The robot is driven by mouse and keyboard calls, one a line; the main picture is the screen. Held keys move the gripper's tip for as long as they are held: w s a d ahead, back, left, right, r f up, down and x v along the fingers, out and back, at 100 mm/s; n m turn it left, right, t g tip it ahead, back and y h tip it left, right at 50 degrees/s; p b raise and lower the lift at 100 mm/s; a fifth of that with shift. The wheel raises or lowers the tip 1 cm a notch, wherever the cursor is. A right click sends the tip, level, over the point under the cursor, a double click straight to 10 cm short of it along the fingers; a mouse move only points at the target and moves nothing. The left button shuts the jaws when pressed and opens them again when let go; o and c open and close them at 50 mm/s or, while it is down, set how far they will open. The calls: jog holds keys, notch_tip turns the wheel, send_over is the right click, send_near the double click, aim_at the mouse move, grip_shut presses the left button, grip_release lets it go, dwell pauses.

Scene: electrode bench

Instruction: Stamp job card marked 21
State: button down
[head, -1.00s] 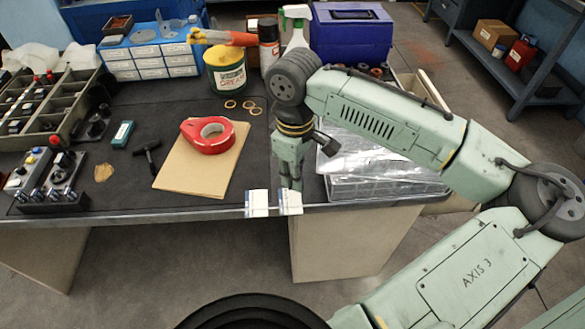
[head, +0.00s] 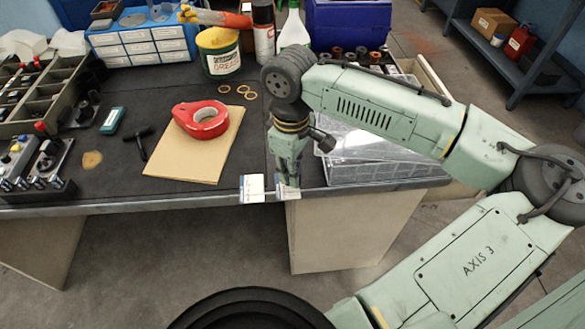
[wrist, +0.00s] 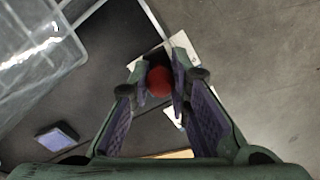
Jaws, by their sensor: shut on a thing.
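My gripper (head: 288,181) points down over the front edge of the bench. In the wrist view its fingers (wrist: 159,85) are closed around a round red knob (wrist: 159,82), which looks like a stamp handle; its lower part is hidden. Two white job cards sit side by side at the bench's front edge. The left card (head: 252,188) is clear of the gripper. The right card (head: 293,193) is partly hidden under the gripper. White card parts also show near the fingertips in the wrist view. I cannot read any card number, or tell whether the held thing touches a card.
A dark blue pad (wrist: 56,137) lies on the bench mat in the wrist view. Clear plastic trays (head: 385,172) lie right of my gripper. A red tape roll (head: 202,119) rests on a brown folder (head: 190,158) to the left. Open floor lies in front of the bench.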

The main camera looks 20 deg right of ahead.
jog(key=shift+f, duration=0.6)
dwell(2.0)
notch_tip(320, 180, up, 5)
jog(key=p, duration=0.4)
jog(key=shift+r, duration=1.05)
